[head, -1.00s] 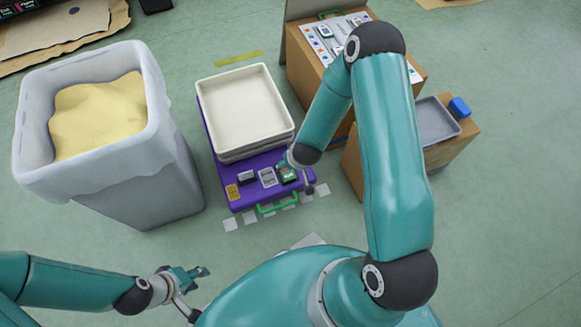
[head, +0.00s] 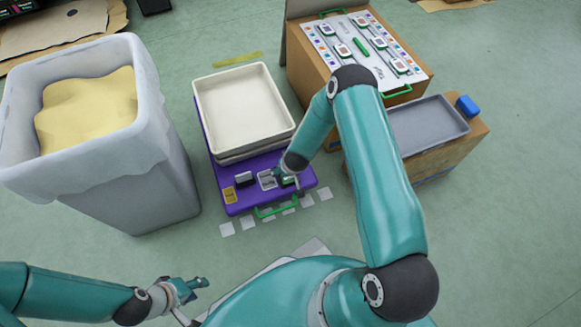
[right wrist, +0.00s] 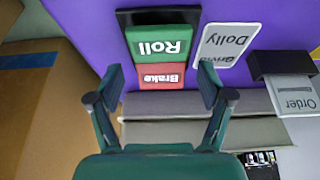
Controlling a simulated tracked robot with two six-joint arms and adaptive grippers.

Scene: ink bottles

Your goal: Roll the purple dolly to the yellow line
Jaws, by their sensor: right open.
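The purple dolly (head: 232,205) stands on the floor in the middle of the head view, bearing stacked cream trays (head: 246,108). A green handle (head: 275,210) is at its near edge. The yellow line (head: 237,60) lies on the floor beyond it, apart from it. My right gripper (head: 287,181) is open at the dolly's near right part. In the right wrist view, its fingers (right wrist: 160,92) stand either side of a green Roll pad (right wrist: 158,45) and a red Brake pad (right wrist: 161,76). My left gripper (head: 194,290) is open and empty at the lower left.
A grey bin (head: 165,165) with yellow contents stands close left of the dolly. Cardboard boxes (head: 305,80) with a labelled panel (head: 350,50) and a grey tray (head: 425,125) stand to the right. White squares (head: 247,222) lie before the dolly. Floor between dolly and line looks clear.

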